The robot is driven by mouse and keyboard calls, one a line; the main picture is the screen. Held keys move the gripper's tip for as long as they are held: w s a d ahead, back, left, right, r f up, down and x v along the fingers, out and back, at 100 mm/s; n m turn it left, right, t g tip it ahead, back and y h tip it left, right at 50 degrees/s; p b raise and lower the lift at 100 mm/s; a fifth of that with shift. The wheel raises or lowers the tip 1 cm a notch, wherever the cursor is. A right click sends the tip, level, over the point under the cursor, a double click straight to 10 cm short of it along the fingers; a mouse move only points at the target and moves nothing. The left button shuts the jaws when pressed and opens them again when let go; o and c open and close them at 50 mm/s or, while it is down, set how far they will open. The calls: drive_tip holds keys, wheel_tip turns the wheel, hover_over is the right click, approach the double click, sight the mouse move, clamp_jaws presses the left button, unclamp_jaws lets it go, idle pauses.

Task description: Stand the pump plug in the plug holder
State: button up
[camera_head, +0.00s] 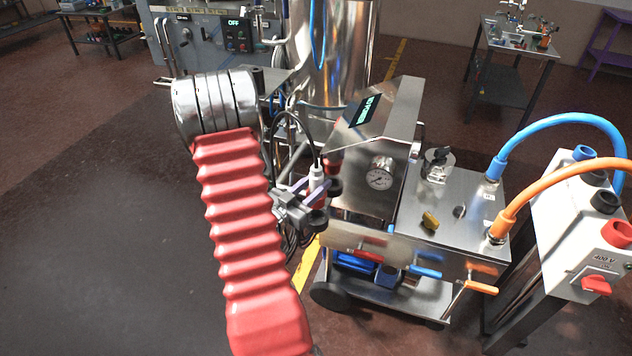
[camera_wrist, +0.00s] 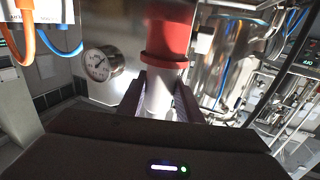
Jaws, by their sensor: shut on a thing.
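My gripper (camera_head: 325,202), with purple fingers, stands in front of the steel cabinet's left side in the head view. In the wrist view the gripper (camera_wrist: 160,100) is shut on the white part of the pump plug (camera_wrist: 160,88). A red collar and wide red body of the plug show above the jaws in that view. In the head view the white plug body (camera_head: 316,174) shows at the gripper, with a black cable rising from it. A small red part shows just beside it. I cannot make out the plug holder, nor whether the plug touches it.
The steel cabinet (camera_head: 372,150) with a round gauge (camera_head: 380,173) is close by; the gauge also shows in the wrist view (camera_wrist: 101,63). Blue (camera_head: 545,128) and orange (camera_head: 560,185) cables run to a 400 V box (camera_head: 577,235). A steel tank (camera_head: 335,60) stands behind. The left floor is clear.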

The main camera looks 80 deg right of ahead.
sight(316, 206)
drive_tip(key=shift+f, duration=4.15)
drive_tip(key=shift+f, duration=0.4)
drive_tip(key=o, duration=1.3)
drive_tip(key=shift+v, duration=6.9)
